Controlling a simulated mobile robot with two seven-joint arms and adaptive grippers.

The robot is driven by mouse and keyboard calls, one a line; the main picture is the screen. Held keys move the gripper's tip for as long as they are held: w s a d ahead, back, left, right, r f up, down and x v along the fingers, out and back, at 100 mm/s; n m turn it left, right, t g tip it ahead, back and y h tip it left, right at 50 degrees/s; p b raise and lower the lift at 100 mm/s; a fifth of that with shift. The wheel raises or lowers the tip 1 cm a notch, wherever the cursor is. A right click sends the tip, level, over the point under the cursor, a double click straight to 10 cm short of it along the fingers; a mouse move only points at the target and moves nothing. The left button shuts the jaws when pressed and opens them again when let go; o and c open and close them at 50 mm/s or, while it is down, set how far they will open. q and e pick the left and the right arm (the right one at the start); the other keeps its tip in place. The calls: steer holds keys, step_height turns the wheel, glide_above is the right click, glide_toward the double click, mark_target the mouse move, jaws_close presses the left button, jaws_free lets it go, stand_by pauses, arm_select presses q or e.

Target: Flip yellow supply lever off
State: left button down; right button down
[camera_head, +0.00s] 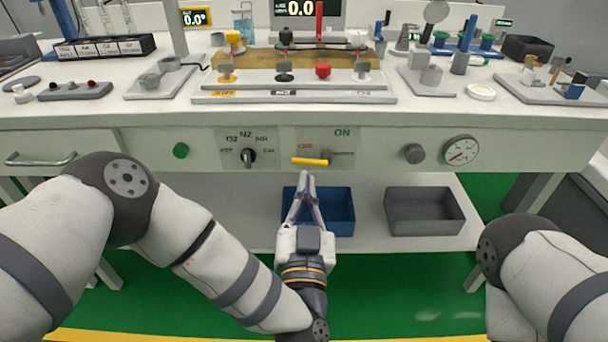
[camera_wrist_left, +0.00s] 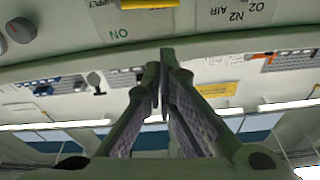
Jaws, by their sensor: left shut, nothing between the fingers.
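The yellow supply lever (camera_head: 310,161) lies nearly level on the cart's front panel, below a small red label and to the lower left of the green ON label (camera_head: 342,132). My left gripper (camera_head: 307,178) is just below the lever, pointing up at the panel. Its fingertips are together with nothing between them. In the left wrist view, the closed fingertips (camera_wrist_left: 164,58) are in the middle and the yellow lever (camera_wrist_left: 148,3) shows at the top edge, apart from them in the picture. Whether the fingers touch the lever is not clear. My right gripper is out of view.
A selector knob (camera_head: 248,156), a green button (camera_head: 181,150), a dark knob (camera_head: 414,153) and a gauge (camera_head: 461,150) share the panel. A blue bin (camera_head: 338,212) and a grey bin (camera_head: 425,211) sit on the shelf below. The worktop above is crowded.

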arm_select(q)
steer(key=w+f, duration=0.1)
steer(key=w, duration=0.7)
steer(key=shift+b, duration=0.4)
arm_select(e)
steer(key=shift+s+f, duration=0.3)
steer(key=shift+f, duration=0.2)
arm_select(q)
steer(key=shift+a+f, duration=0.1)
